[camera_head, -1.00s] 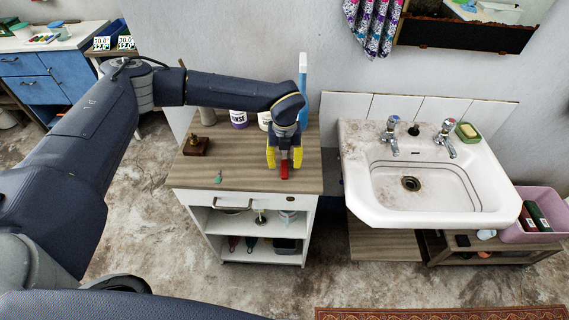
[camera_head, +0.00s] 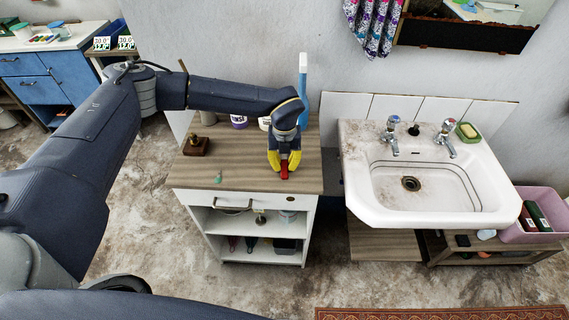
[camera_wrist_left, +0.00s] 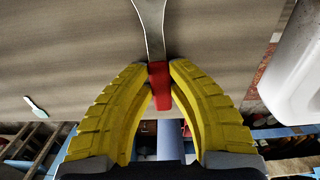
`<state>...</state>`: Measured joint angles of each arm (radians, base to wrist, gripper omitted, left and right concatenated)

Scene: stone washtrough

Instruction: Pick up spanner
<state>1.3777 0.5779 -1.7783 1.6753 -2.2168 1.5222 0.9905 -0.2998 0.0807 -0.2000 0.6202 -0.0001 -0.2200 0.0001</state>
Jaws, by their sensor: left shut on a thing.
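The spanner shows in the left wrist view as a grey metal shaft (camera_wrist_left: 152,28) with a red handle (camera_wrist_left: 159,75). My left gripper (camera_head: 284,165) has yellow fingers and points down over the right half of that top. In the left wrist view its fingertips (camera_wrist_left: 160,68) are closed on both sides of the red handle. The far end of the spanner is cut off in that view. I cannot tell whether the spanner touches the top. My right gripper is not in view.
A brass item on a wooden block (camera_head: 196,146) stands at the top's left. A small teal item (camera_head: 218,177) lies near the front edge. Tubs (camera_head: 239,120) and a tall blue item (camera_head: 303,90) stand behind. The white washbasin (camera_head: 375,209) is to the right.

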